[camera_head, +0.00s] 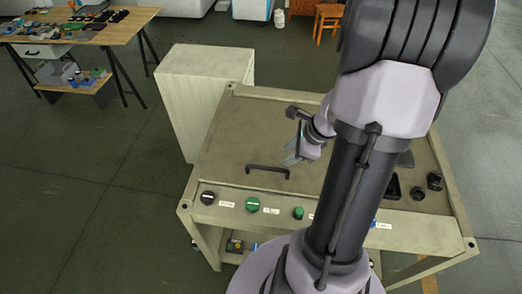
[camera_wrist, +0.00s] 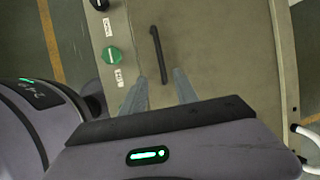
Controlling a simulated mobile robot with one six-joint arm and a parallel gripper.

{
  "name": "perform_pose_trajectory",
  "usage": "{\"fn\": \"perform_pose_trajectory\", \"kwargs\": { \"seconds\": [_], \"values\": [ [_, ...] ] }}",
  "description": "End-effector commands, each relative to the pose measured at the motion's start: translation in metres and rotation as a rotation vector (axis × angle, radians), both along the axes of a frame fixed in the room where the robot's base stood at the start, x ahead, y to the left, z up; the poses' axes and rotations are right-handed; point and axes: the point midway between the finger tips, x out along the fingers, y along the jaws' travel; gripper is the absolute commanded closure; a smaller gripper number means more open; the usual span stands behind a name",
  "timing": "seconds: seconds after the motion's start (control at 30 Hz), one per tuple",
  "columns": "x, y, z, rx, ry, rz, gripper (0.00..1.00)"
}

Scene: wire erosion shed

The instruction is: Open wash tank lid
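The wash tank lid (camera_head: 245,125) looks like the flat brown-grey top of a pale bench-like unit, and it lies flat. A black bar handle (camera_head: 268,170) is fixed near its front left; in the wrist view the handle (camera_wrist: 158,54) runs roughly lengthwise, ahead of the fingers. My gripper (camera_head: 293,158) is above the top, to the right of and behind the handle in the head view. The handle appears untouched. My arm hides part of the top's right side.
The front panel has a black knob (camera_head: 207,198), a green knob (camera_head: 253,204) and another green knob (camera_head: 298,213). Small black parts (camera_head: 434,181) stand at the right. A pale cabinet (camera_head: 205,90) stands behind left; a wooden table (camera_head: 90,27) is farther off. Left floor is clear.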

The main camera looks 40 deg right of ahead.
Motion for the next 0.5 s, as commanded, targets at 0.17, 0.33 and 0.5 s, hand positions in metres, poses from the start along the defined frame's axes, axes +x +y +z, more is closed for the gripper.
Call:
{"fn": "perform_pose_trajectory", "kwargs": {
  "seconds": [0.17,0.33,0.5],
  "values": [
    [0.022,0.007,-0.059,0.002,0.002,0.004,0.64],
    [0.039,0.012,-0.096,0.0,0.001,0.007,0.64],
    [0.049,0.014,-0.112,-0.002,0.0,0.007,0.64]
  ]
}}
